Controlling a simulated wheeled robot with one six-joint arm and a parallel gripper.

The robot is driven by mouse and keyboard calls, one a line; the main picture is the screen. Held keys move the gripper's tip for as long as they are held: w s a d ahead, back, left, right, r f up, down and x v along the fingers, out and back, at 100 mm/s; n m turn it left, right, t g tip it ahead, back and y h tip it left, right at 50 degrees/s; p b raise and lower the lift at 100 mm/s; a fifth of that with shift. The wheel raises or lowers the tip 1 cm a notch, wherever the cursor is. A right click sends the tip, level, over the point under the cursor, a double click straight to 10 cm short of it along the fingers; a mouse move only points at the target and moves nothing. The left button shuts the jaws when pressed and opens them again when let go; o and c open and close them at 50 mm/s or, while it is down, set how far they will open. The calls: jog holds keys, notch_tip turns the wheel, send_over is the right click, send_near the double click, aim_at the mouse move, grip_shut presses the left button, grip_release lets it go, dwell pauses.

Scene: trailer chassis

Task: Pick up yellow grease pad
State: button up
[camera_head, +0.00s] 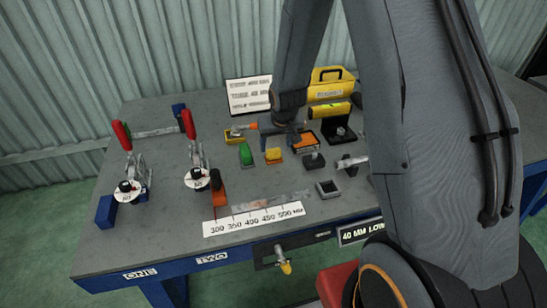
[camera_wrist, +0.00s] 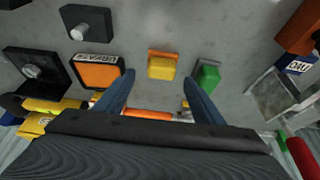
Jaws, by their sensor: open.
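The yellow grease pad (camera_head: 273,155) is a small yellow block with an orange strip along one edge, lying on the grey bench top. In the wrist view the pad (camera_wrist: 161,67) appears between and just beyond my fingertips. My gripper (camera_head: 281,141) is open and empty, pointing down above the bench close to the pad. In the wrist view its two blue-grey fingers (camera_wrist: 158,80) stand wide apart, one to each side of the pad. I see no contact; the exact height above it is hard to tell.
A black block with a bolt (camera_wrist: 88,22) is nearby. Red-handled clamps (camera_head: 190,124) stand at left. A yellow case (camera_head: 329,84) stands behind.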

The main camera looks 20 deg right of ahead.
aim_at(274, 150)
jog(key=x, duration=0.2)
jog(key=shift+w+a+f+b, duration=0.1)
jog(key=shift+f+b, duration=0.2)
jog(key=shift+f, duration=0.05)
jog(key=shift+p+x, duration=0.7)
jog(key=shift+x, duration=0.85)
jog(key=shift+w, duration=0.1)
jog(key=shift+c, duration=0.5)
jog(key=c, duration=1.1)
jog(key=shift+r, duration=0.1)
jog(key=shift+r+b, duration=1.25)
jog(key=shift+r, duration=3.7)
